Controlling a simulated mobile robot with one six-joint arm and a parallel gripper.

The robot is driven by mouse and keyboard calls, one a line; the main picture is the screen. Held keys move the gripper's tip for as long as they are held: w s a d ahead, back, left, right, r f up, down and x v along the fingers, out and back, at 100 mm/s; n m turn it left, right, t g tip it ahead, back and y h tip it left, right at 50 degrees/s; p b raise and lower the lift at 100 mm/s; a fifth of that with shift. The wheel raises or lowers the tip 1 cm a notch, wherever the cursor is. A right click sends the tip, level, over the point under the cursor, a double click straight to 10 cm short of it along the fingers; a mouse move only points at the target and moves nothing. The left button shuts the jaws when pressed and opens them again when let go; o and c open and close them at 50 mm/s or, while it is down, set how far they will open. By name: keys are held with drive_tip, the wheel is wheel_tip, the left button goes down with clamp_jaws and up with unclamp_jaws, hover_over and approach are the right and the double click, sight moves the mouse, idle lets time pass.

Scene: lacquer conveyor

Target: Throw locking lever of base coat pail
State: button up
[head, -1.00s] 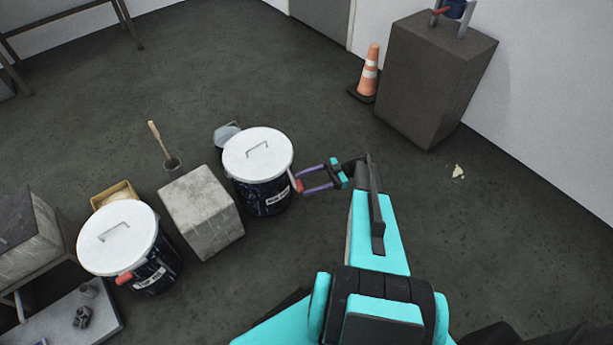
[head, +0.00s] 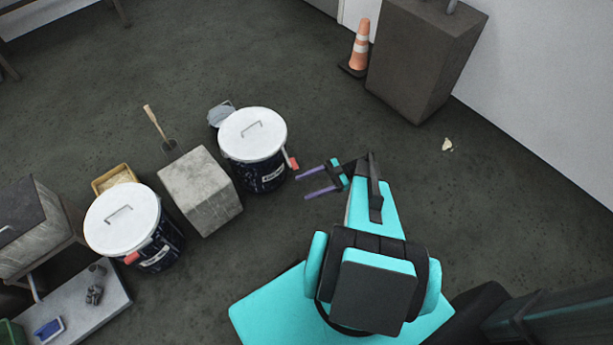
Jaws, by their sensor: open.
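Two dark blue pails with white lids and red lever ends stand on the floor: the right pail (head: 262,177) and the left pail (head: 164,249). Their labels are too small to read, so I cannot tell which is base coat. The right pail's red lever (head: 294,163) sits at its right side, below the lid rim. The left pail's red lever (head: 132,258) is at its front. My gripper (head: 302,187) is open and empty, just right of the right pail. Its two purple fingers point left toward that pail, with a gap between the fingertips and the red lever.
A grey block (head: 203,195) stands between the pails. A grey container (head: 221,116) is behind the right pail, and a yellow tray (head: 114,176) behind the left one. A cone (head: 360,48) and dark pedestal (head: 420,60) stand back right.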

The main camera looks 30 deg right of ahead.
drive_tip(key=shift+s+a, duration=0.15)
drive_tip(key=shift+s, duration=0.15)
drive_tip(key=shift+c, duration=0.2)
